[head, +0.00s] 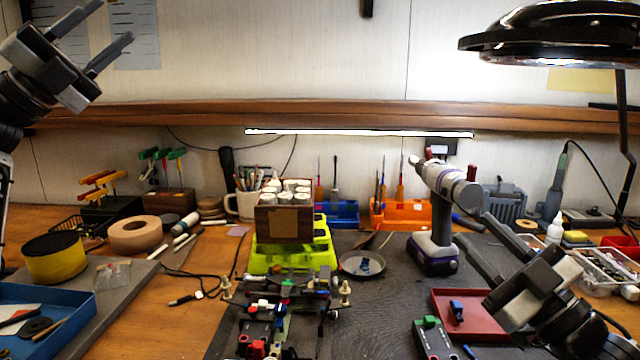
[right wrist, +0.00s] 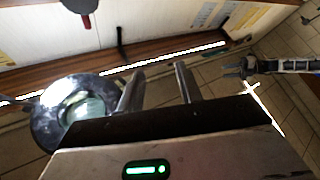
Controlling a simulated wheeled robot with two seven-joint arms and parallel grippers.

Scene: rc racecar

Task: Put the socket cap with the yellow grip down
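Several tools with yellow T-shaped grips (head: 100,188) stand in a dark block at the back left. I cannot tell whether one of them is the socket cap tool. Tools with green grips (head: 160,155) stand in a brown block beside them. My left gripper (head: 115,20) is open and empty, raised high at the upper left. My right gripper (head: 473,226) is open, its fingers pointing up and left, close to the grey and purple drill in the picture. The right wrist view shows nothing between its fingers (right wrist: 157,78).
The drill (head: 435,245) stands on the dark mat. A small car assembly (head: 285,310) lies front centre, before a yellow-green stand (head: 265,258). A red tray (head: 470,325) and a round dish (head: 362,264) are nearby. A black lamp (head: 560,35) overhangs the right.

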